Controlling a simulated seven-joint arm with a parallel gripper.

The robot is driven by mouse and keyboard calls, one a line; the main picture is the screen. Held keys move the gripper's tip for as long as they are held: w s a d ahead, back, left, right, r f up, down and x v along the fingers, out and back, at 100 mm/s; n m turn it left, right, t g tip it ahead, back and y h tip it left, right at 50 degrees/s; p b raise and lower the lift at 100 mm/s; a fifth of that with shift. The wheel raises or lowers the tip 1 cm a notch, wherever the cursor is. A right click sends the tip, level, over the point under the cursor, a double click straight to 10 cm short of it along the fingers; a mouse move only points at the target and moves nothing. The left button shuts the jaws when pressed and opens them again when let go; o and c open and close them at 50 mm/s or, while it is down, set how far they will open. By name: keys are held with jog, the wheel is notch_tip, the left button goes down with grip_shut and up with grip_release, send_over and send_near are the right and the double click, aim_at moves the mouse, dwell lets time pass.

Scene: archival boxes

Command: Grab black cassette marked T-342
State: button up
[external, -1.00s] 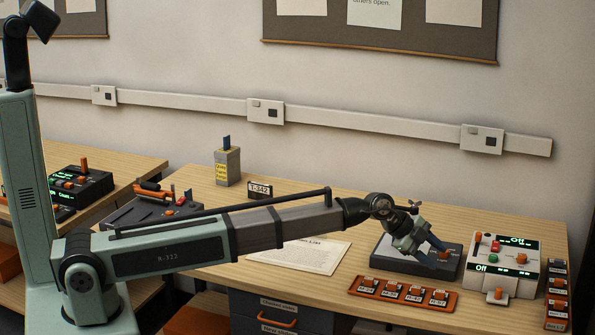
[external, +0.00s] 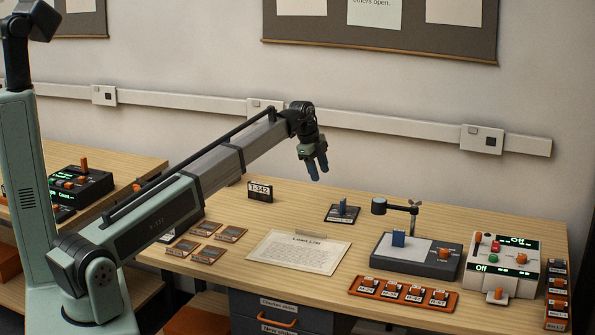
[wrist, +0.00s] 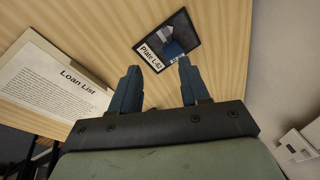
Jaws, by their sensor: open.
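The black cassette marked T-342 (external: 260,189) stands upright near the back of the desk in the external view, its white label facing the camera. My gripper (external: 318,176) is raised above the desk to the right of the cassette, apart from it. Its two blue fingers point down and hold nothing. In the wrist view the open fingers (wrist: 157,88) show a gap between them, with a dark plate labelled Plate L-42 (wrist: 168,42) beyond. The cassette does not show in the wrist view.
The Loan List sheet (external: 299,252) lies mid-desk, with several small brown plates (external: 208,254) to its left. The dark plate with a blue handle (external: 343,213) lies right of my gripper. A grey device with a lamp (external: 415,257), an orange tray (external: 403,296) and a control box (external: 504,262) fill the right.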

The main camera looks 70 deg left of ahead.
aim_at(260, 184)
jog(key=s+a+r+n+g, duration=0.1)
jog(key=s+a+g, duration=0.1)
jog(key=s+a, duration=0.6)
jog(key=s+a+r+n+g, duration=0.15)
jog(key=s+a, duration=0.35)
jog(key=a, duration=0.5)
notch_tip(260, 184, down, 8)
jog(key=shift+s+a+f, duration=0.1)
jog(key=shift+s+f, duration=0.05)
jog(key=shift+f, duration=0.05)
jog(key=shift+a+f, duration=0.2)
jog(key=shift+f, duration=2.45)
jog(key=shift+c, duration=0.2)
grip_shut()
